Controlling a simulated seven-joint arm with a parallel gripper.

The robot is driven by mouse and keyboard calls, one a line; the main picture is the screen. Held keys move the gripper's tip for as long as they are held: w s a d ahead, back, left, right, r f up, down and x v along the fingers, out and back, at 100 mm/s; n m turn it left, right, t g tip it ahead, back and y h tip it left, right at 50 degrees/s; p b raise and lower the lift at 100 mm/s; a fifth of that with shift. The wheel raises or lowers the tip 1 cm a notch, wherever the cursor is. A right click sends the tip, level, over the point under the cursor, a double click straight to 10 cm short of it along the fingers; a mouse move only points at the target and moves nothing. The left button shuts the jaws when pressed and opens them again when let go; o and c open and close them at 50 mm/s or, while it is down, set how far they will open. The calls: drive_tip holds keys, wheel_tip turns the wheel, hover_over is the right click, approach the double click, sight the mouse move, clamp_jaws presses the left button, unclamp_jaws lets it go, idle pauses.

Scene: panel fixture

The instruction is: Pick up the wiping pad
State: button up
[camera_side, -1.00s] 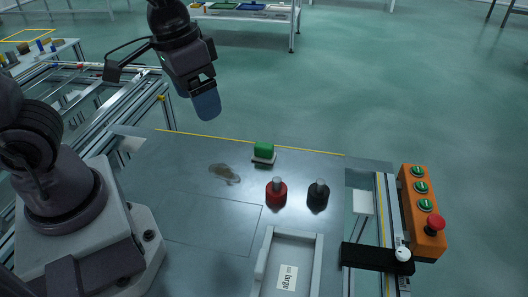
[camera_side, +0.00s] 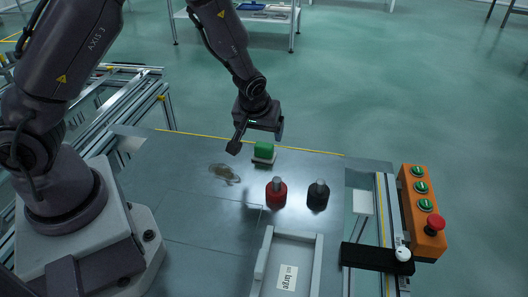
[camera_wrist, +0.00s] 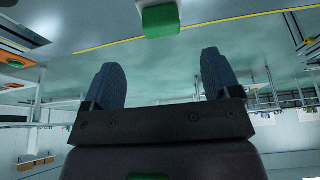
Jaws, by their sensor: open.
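The wiping pad (camera_side: 263,150) is a green block on a pale base. It stands on the grey metal table near the yellow line at its far edge. In the wrist view, the pad (camera_wrist: 160,18) is at the top centre, partly cut off by the frame edge. My gripper (camera_side: 257,140) is open and empty, above and close to the pad in the side view. In the wrist view, the two blue-grey fingers of my gripper (camera_wrist: 161,66) are spread wide, and the pad lies beyond their tips, roughly midway between them.
A brown smear (camera_side: 224,174) lies on the table left of the pad. A red container (camera_side: 276,193) and a black one (camera_side: 318,196) stand in front. A shallow tray (camera_side: 318,262) with a label is nearer. An orange button box (camera_side: 423,225) stands at the right.

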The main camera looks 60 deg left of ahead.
sight(264, 145)
drive_tip(key=x, duration=0.9)
drive_tip(key=shift+w+a+f, duration=0.1)
drive_tip(key=shift+a+f, duration=0.05)
drive_tip(key=shift+a, duration=0.05)
drive_tip(key=c, duration=1)
